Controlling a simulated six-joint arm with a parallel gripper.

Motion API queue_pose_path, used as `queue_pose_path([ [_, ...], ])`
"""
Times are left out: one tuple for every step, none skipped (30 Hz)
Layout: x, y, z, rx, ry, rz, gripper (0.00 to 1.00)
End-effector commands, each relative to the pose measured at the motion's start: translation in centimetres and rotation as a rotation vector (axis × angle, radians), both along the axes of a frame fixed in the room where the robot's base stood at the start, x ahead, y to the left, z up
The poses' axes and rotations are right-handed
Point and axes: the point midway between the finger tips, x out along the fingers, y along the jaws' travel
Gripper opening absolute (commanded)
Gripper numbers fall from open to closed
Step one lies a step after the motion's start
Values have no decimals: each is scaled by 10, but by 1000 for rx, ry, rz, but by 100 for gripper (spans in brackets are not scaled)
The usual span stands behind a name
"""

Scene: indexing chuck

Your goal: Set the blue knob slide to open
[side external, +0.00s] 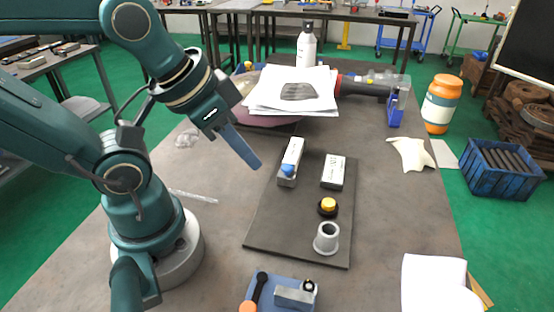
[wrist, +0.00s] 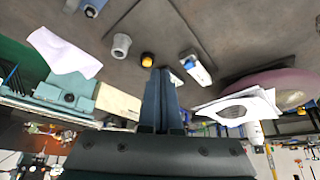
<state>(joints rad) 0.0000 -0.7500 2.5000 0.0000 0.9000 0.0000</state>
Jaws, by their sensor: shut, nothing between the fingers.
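The slide (side external: 293,151) is a long white block on a dark board, with its blue knob (side external: 287,170) at the end nearer the side camera. In the wrist view the slide (wrist: 201,76) and its blue knob (wrist: 190,62) are just right of my fingertips. My gripper (side external: 256,164) is shut and empty, to the left of the slide in the side view and apart from the knob. The shut fingers (wrist: 161,71) also show in the wrist view. I cannot read any open mark on the slide.
The dark board (side external: 268,226) also bears a white labelled block (side external: 333,171), a yellow button (side external: 328,204) and a grey cup-like part (side external: 326,238). A blue fixture (side external: 262,290) stands at the front. Papers (side external: 292,90) lie behind the board. The table right of it is largely clear.

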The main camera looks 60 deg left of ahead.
Motion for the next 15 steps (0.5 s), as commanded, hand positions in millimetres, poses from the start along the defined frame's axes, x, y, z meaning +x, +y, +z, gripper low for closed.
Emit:
queue_pose_path([
  [0,0,0,0,0,0,0],
  [0,0,0,0,0,0,0],
  [0,0,0,0,0,0,0],
  [0,0,0,0,0,0,0],
  [0,0,0,0,0,0,0],
  [0,0,0,0,0,0,0],
  [0,0,0,0,0,0,0],
  [0,0,0,0,0,0,0],
  [0,0,0,0,0,0,0],
  [0,0,0,0,0,0,0],
  [0,0,0,0,0,0,0],
  [0,0,0,0,0,0,4],
  [0,0,0,0,0,-1,15],
  [0,0,0,2,0,-4,27],
  [0,0,0,9,0,-17,42],
])
